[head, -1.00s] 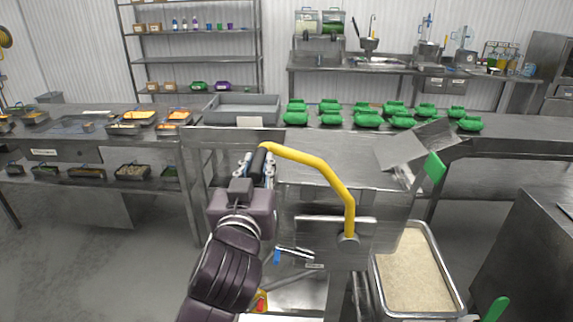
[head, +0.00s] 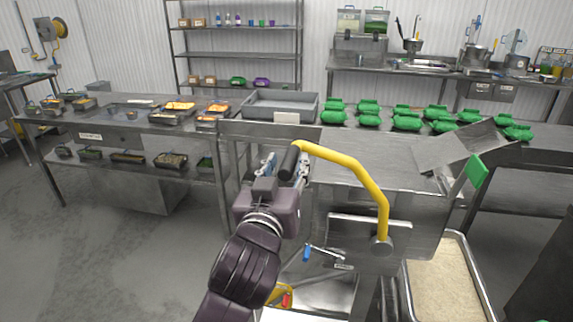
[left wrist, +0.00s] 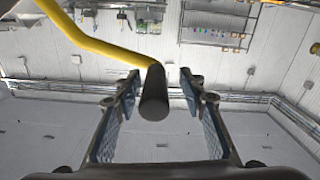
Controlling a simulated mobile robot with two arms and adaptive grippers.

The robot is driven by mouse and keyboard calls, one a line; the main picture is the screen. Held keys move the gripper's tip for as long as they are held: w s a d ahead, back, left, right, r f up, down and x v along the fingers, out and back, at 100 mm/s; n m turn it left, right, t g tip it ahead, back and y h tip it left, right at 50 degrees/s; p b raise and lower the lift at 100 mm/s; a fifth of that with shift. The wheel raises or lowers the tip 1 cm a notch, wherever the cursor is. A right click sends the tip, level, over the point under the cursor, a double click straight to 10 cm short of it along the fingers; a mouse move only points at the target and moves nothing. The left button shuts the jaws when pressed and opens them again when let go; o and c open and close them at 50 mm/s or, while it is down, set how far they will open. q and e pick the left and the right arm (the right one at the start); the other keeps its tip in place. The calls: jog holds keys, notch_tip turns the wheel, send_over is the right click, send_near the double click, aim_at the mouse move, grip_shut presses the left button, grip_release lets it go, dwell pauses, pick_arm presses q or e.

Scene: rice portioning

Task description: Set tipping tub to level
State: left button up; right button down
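A bent yellow lever (head: 365,185) with a black grip (head: 289,162) is fixed at a round pivot (head: 382,246) on the steel side of the tipping tub (head: 425,225). The lever rises from the pivot and bends over to the left. My left gripper (head: 283,168) is at the grip. In the left wrist view, the black grip (left wrist: 154,98) lies between the two spread fingers (left wrist: 158,92), with gaps visible on both sides. The tub's inside is mostly hidden, so I cannot tell its exact tilt. My right gripper is not in view.
A slanted steel chute (head: 462,150) with a green handle (head: 478,171) is at the right. A steel bin of rice (head: 487,300) stands below it. Several green packs (head: 407,124) and a grey tray (head: 248,107) are on the counter behind. Open floor lies at left.

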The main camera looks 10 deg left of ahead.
aim_at(281, 178)
pick_arm(q)
jog(key=s, duration=0.7)
jog(key=shift+s+a, duration=0.1)
jog(key=shift+s, duration=0.1)
